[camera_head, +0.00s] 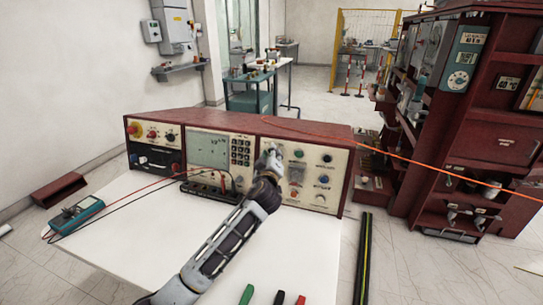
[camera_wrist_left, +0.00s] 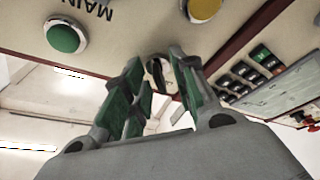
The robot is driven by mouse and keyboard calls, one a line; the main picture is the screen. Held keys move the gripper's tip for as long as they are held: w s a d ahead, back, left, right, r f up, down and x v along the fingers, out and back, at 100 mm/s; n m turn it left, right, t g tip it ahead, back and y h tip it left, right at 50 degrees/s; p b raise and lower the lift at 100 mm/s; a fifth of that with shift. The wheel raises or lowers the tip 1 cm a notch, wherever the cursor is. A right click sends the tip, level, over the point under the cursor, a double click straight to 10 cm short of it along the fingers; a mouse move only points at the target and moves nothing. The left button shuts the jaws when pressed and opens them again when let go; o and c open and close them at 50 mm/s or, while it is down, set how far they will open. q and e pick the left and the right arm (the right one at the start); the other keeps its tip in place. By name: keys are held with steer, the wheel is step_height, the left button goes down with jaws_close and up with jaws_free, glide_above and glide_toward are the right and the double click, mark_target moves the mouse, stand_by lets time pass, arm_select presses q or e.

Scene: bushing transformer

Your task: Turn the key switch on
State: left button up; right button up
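The key switch (camera_wrist_left: 157,72) shows in the left wrist view as a small dark key in a round mount on the cream panel. My left gripper (camera_wrist_left: 157,62) is open, with its two green-padded fingers on either side of the key and a gap visible. Contact with the key or panel cannot be told. In the head view my left gripper (camera_head: 271,155) reaches up to the middle of the red console (camera_head: 306,127) and covers the key switch. My right gripper is not in view.
A black terminal box (camera_head: 212,184) and a teal multimeter (camera_head: 77,213) with cables lie on the white table (camera_head: 130,235). A red shelf unit (camera_head: 455,130) stands right.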

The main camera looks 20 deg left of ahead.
arm_select(q)
jaws_close()
